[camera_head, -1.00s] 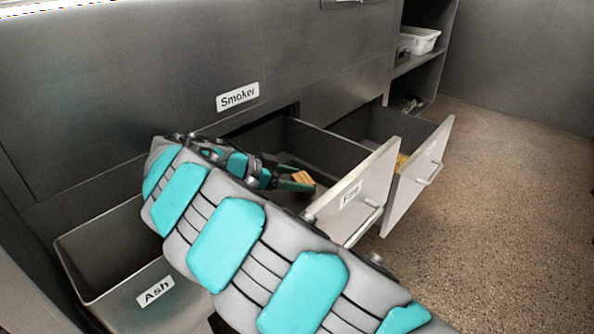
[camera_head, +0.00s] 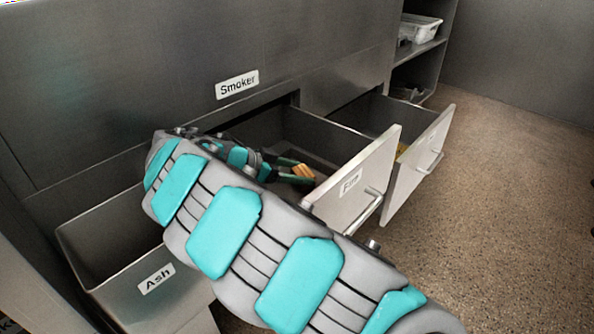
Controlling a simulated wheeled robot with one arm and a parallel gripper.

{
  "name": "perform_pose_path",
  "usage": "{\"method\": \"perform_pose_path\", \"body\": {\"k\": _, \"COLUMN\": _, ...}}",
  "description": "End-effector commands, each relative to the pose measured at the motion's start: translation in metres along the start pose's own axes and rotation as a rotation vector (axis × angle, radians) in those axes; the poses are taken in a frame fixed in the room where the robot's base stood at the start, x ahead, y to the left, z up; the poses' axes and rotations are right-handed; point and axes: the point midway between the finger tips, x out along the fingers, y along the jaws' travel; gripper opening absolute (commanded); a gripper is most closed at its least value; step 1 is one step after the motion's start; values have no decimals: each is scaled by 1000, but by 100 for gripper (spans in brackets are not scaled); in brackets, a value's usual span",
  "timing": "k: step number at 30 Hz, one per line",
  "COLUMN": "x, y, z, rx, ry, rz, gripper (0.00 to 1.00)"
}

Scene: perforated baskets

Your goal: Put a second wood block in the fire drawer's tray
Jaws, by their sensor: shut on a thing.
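The fire drawer (camera_head: 360,186) is pulled out below the Smoker label, its front marked "Fire". My gripper (camera_head: 303,172) is inside this drawer, reaching in past its left side. It is shut on a small light wood block (camera_head: 304,171) that shows at its fingertips. The tray on the drawer's floor is mostly hidden by my arm and the drawer front. I cannot tell whether the block touches the tray, and no other block can be made out there.
A second open drawer (camera_head: 420,165) stands right of the fire drawer, with something yellow inside. An open Ash bin (camera_head: 158,283) is at the lower left. A shelf with a white basket (camera_head: 420,28) stands at the back.

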Motion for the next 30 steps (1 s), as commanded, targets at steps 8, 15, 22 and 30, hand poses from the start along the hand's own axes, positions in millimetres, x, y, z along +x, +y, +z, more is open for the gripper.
{"method": "perform_pose_path", "body": {"k": 8, "x": 2, "y": 0, "z": 4, "rx": 0, "ry": 0, "rz": 0, "gripper": 77}}
{"method": "perform_pose_path", "body": {"k": 15, "x": 2, "y": 0, "z": 4, "rx": 0, "ry": 0, "rz": 0, "gripper": 100}}
{"method": "perform_pose_path", "body": {"k": 22, "x": 2, "y": 0, "z": 3, "rx": 0, "ry": 0, "rz": 0, "gripper": 100}}
{"method": "perform_pose_path", "body": {"k": 30, "x": -11, "y": 0, "z": -21, "rx": 4, "ry": 0, "rz": 0, "gripper": 100}}
